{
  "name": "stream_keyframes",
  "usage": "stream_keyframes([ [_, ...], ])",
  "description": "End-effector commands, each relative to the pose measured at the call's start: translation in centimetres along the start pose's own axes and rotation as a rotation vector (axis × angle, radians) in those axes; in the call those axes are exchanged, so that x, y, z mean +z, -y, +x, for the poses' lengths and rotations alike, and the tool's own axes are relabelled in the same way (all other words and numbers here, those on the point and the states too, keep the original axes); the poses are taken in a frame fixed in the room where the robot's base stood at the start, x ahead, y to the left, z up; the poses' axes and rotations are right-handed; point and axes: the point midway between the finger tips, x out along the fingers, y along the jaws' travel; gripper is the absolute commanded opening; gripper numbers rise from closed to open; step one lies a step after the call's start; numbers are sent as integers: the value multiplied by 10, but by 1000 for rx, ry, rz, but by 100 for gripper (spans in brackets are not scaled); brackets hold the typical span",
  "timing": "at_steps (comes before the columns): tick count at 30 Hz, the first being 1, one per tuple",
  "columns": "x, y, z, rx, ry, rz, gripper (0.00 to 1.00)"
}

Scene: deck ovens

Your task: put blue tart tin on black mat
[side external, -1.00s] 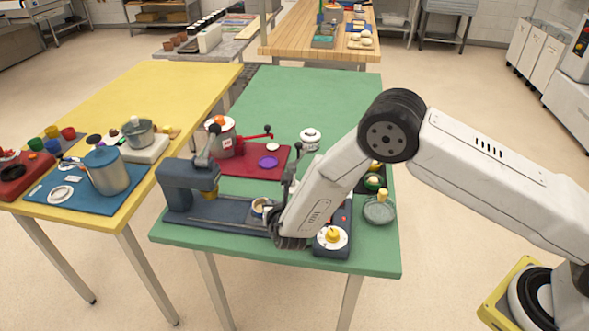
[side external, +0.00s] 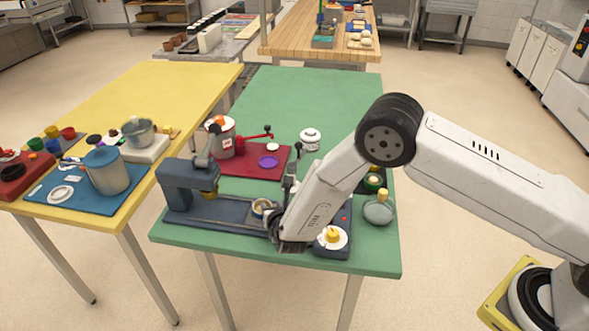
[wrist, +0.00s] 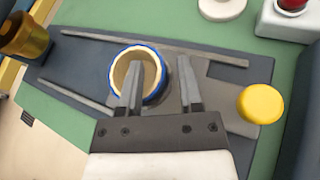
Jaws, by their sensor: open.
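The blue tart tin (wrist: 113,88) shows in the wrist view as a round tin with a blue rim and a tan inside. It sits on the grey-blue base of a press; in the side view the tin (side external: 260,209) is partly hidden by my arm. My gripper (wrist: 159,70) is open, with one finger over the tin's opening and the other beyond its right side. The right wall lies between the fingers; contact cannot be told. A black mat (side external: 362,187) lies at the table's right side, partly hidden by my arm and small items.
The press head (side external: 188,177) stands left of the tin. A yellow knob (wrist: 261,104) is close to the right of my gripper. A red mat (side external: 240,167) with a pot and purple tin lies behind. The green table's far part (side external: 310,95) is clear.

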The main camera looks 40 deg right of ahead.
Motion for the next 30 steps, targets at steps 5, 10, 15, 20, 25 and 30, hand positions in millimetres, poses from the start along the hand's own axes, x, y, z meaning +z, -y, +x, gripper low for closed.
stream_keyframes([
  [5, 0, -1, -16, 3, 0, -1, 46],
  [10, 0, -2, -37, 3, 0, -1, 46],
  [15, 0, -1, -56, 3, 0, -1, 46],
  [20, 0, -1, -70, 3, 0, 0, 46],
  [25, 0, 0, -75, 1, 0, 1, 46],
  [30, 0, 0, -75, 1, 0, 1, 46],
])
